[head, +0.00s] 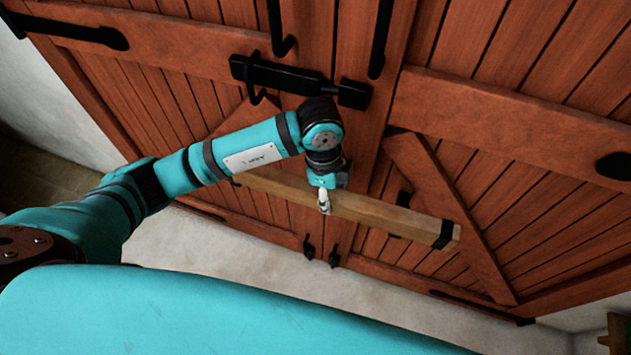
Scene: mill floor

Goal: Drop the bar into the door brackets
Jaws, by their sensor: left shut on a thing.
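The bar (385,213) is a long, pale wooden beam with a black band near its right end. It hangs at a slant in front of the double doors (460,90). My left gripper (324,201) comes down from above and is shut on the bar near its middle. My left arm covers part of the bar's left side. No bracket is clear on the left. My right gripper is not in view.
A black slide bolt (290,77) and black pull handles (381,38) stick out of the doors above the bar. Small black fittings (308,247) sit at the doors' lower edge. Pale floor (240,255) is clear below. A wooden object (618,333) stands at the lower right.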

